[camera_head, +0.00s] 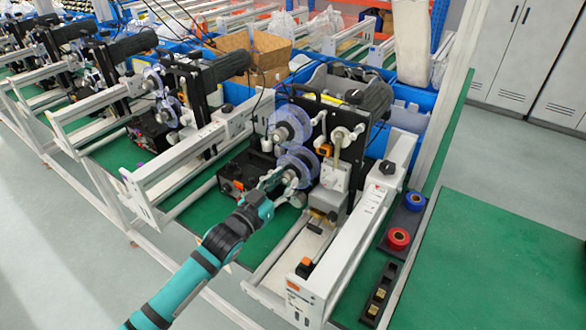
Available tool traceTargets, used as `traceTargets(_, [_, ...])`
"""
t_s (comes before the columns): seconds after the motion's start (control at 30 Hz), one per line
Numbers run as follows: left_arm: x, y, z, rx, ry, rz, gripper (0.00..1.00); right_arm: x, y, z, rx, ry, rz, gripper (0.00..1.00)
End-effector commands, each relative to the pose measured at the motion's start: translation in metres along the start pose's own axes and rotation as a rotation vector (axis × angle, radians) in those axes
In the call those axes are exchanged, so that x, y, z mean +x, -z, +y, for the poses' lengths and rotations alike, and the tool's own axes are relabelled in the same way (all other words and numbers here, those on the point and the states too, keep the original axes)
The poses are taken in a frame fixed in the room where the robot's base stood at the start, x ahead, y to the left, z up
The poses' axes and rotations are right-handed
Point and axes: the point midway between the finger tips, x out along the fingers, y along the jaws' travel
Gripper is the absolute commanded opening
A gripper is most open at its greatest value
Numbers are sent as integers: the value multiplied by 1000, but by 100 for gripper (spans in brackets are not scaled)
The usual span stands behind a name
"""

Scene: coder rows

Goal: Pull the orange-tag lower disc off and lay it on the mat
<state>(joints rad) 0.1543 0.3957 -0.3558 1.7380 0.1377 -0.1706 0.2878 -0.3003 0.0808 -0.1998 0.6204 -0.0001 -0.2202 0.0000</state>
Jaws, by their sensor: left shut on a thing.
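My left gripper (283,184) comes in from the lower left. It is shut on the lower disc (300,159), a clear bluish disc with a dark hub, low on the front of the nearest coder. The disc appears to be still at its spindle; the fingers hide part of its hub. A similar upper disc (290,126) sits just above it. An orange tag (293,285) shows on the front end of this coder's white rail. A green mat surface (500,260) lies to the right, bare where it shows. My right gripper is not in view.
A red tape roll (398,239), a blue roll (414,201) and a black holder (379,293) lie right of the white rail (350,235). More coders (180,90) stand in a row at left. Blue bins and a cardboard box (255,55) are behind.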

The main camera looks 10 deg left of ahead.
Motion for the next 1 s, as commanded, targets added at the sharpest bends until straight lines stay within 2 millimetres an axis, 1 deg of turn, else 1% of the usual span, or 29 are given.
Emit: traceTargets(1.0, [-36,1,0,1,0,0,0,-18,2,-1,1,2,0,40])
